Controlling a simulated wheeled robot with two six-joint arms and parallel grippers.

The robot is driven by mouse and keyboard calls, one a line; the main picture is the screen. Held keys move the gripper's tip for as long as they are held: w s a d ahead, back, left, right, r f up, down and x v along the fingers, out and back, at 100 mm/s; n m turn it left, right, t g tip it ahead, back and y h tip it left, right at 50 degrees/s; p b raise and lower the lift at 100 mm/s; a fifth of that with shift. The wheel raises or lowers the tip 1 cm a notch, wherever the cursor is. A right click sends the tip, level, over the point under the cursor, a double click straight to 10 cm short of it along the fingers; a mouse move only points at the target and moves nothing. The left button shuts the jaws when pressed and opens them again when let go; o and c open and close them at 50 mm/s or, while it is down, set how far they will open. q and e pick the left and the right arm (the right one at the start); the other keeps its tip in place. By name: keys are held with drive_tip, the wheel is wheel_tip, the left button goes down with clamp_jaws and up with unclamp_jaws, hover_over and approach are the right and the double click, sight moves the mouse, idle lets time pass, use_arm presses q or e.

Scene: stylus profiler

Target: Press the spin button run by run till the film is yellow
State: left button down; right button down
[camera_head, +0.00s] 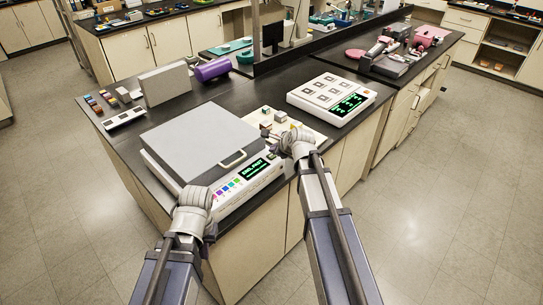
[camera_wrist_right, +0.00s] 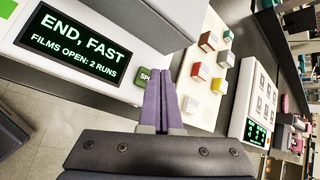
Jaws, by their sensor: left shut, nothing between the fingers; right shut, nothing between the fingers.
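The white machine with a closed grey lid (camera_head: 200,138) stands at the counter's front. Its display (camera_head: 255,168) reads "END, FAST" and "FILMS OPEN: 2 RUNS" in the right wrist view (camera_wrist_right: 82,42). A row of coloured swatches (camera_head: 226,188) lies left of the display. The green spin button (camera_wrist_right: 149,84) is partly covered by the shut fingers of my right gripper (camera_wrist_right: 160,88); I cannot tell whether they touch it. The right gripper is at the machine's front right corner (camera_head: 294,141). My left gripper (camera_head: 194,197) is near its front left corner. No film is visible under the lid.
A cream board with small coloured blocks (camera_wrist_right: 217,84) lies right of the machine. Beyond it is a white device with a green-text screen (camera_head: 349,104). A grey upright box (camera_head: 166,84), a purple cylinder (camera_head: 212,70) and a white strip (camera_head: 124,117) stand behind.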

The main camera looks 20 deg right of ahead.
sight(274, 157)
drive_tip(key=shift+f, duration=0.1)
idle(0.7)
drive_tip(key=shift+f+b, duration=0.3)
drive_tip(key=shift+b, duration=0.15)
drive_tip(key=shift+f+b, duration=0.35)
drive_tip(key=shift+f, duration=0.05)
idle(0.4)
drive_tip(key=shift+r, duration=0.15)
idle(0.3)
drive_tip(key=shift+r+p, duration=0.7)
drive_tip(key=shift+p, duration=0.1)
wheel_tip(274, 157, up, 5)
drive_tip(key=p, duration=0.5)
